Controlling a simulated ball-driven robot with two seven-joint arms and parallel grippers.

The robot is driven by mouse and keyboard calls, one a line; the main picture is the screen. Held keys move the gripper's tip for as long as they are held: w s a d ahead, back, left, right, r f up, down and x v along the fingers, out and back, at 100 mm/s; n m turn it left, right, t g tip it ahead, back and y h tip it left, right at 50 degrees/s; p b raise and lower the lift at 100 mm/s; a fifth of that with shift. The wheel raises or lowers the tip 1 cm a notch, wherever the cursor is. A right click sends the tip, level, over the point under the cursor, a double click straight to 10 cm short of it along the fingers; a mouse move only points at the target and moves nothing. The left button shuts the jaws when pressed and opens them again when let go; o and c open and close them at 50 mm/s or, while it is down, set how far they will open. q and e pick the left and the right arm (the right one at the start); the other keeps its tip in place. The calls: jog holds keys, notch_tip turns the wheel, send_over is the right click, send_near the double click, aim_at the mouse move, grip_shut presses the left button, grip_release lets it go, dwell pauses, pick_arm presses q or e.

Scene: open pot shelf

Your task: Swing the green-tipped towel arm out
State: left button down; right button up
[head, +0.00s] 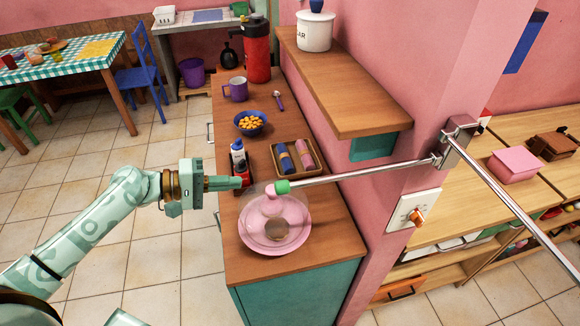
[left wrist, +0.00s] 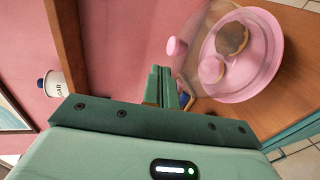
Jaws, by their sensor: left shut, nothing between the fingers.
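The green tip (head: 282,187) caps the end of a metal towel arm (head: 360,173) in the head view. This arm reaches left from a metal bracket (head: 455,143) on the pink wall's end, over the counter. A second metal arm (head: 515,200) slants down to the right from the same bracket. My left gripper (head: 240,183) is shut and empty, its fingers pointing right at the green tip with a small gap between. The left wrist view shows the shut fingers (left wrist: 162,88); I cannot make out the green tip there. My right gripper is out of view.
A pink plate (head: 252,240) under a clear dome with a pink knob stands below the green tip. A basket (head: 315,160) and a blue bowl (head: 250,123) are behind it on the counter. A wooden shelf (head: 350,95) juts from the wall above.

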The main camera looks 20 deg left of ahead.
pick_arm(q)
jog(key=s+d+r+g+h, duration=0.1)
jog(key=s+d+r+h, duration=0.1)
jog(key=r, duration=0.4)
jog(key=s+d+r+m+g+h, duration=0.1)
jog(key=s+d+r+h, duration=0.1)
jog(key=r, duration=0.4)
jog(key=shift+s+d+m+g+h, duration=0.3)
jog(key=shift+d+g+h, duration=0.1)
jog(key=shift+d+h, duration=0.15)
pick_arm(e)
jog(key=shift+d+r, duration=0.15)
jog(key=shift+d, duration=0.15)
